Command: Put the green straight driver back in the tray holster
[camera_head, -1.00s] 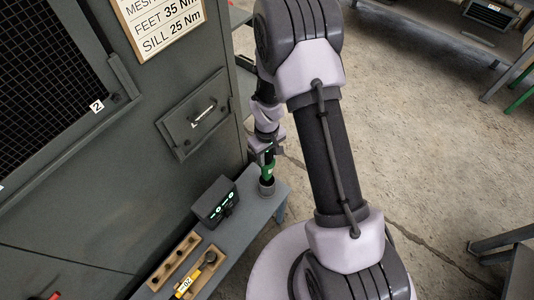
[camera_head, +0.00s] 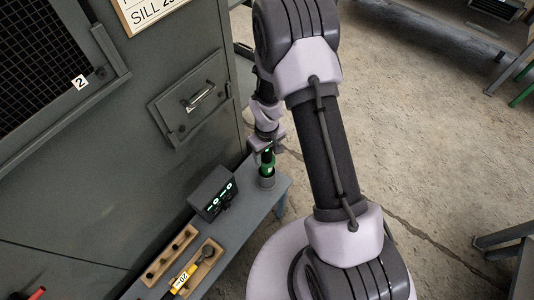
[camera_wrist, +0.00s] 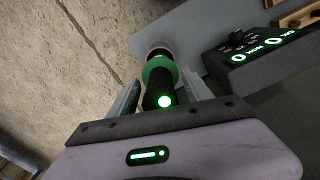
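The green driver (camera_head: 267,160) stands upright in a round grey cup (camera_head: 267,182) at the far end of the grey bench. It has a dark handle and a green collar. My gripper (camera_head: 266,142) is directly above, with its fingers around the driver. In the wrist view, the driver (camera_wrist: 160,72) lies between the two fingers of my gripper (camera_wrist: 161,78), its lit end towards me. The fingertips are close to the collar; I cannot tell whether they touch it. The wooden tray (camera_head: 152,273) with several dark holes lies on the bench nearer to me.
A yellow driver (camera_head: 184,277) lies in a wooden holder beside the tray. The grey enclosure panel (camera_head: 110,170), with a handle, rises along the left. Open floor lies right of my arm.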

